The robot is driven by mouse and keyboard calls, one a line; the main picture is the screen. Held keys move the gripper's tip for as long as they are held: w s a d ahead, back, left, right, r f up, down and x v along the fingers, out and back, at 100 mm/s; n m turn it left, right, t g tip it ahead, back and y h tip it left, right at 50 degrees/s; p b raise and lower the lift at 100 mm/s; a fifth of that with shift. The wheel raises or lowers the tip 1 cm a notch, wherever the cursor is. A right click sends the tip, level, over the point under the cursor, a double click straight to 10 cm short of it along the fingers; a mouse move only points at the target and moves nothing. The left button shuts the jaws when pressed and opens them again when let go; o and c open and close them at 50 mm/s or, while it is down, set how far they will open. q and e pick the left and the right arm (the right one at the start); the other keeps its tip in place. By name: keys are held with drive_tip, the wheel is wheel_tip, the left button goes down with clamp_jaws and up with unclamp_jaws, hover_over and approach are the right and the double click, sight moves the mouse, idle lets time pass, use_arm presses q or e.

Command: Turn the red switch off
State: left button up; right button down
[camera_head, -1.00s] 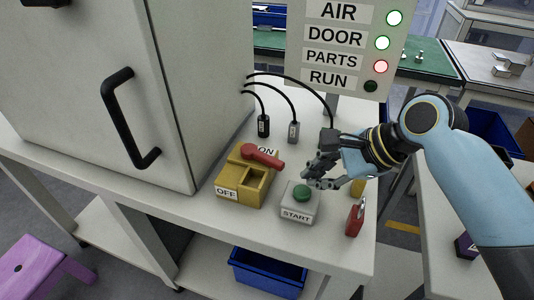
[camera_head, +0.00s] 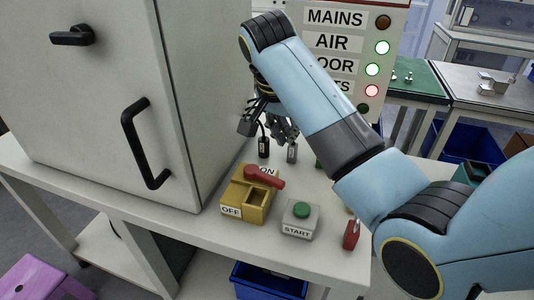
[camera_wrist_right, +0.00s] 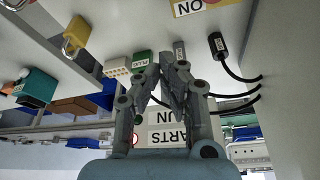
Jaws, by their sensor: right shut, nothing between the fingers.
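The red switch (camera_head: 265,177) is a red lever on a yellow block (camera_head: 238,212) on the white bench in the head view. Its lever lies near the ON label (camera_head: 268,170), pointing right; the OFF label (camera_head: 231,211) is at the front left. A corner of the block with the ON label (camera_wrist_right: 190,7) shows upside down at the top of the wrist view. My right gripper (camera_head: 270,136) is behind and above the block, apart from the lever. Its fingers (camera_wrist_right: 173,70) are together and empty in the wrist view. My left gripper is out of view.
A grey START box (camera_head: 300,221) with a green button stands right of the block, and a red padlock (camera_head: 351,235) beyond it. Two cable connectors (camera_head: 264,148) stand behind. A tall cabinet (camera_head: 100,95) walls the left; a sign panel (camera_head: 345,62) stands at the back.

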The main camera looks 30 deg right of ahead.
sight(264, 178)
drive_tip(key=x, duration=1)
drive_tip(key=shift+s, duration=0.1)
drive_tip(key=a, duration=0.1)
drive_tip(key=s+a, duration=0.1)
drive_tip(key=a, duration=0.1)
drive_tip(key=shift+s+a+r+p, duration=0.1)
drive_tip(key=shift+s+r+p, duration=0.2)
drive_tip(key=shift+p, duration=0.1)
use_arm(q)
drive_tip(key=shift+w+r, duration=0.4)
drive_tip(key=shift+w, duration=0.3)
use_arm(e)
drive_tip(key=shift+a+f, duration=0.1)
drive_tip(key=shift+a, duration=0.05)
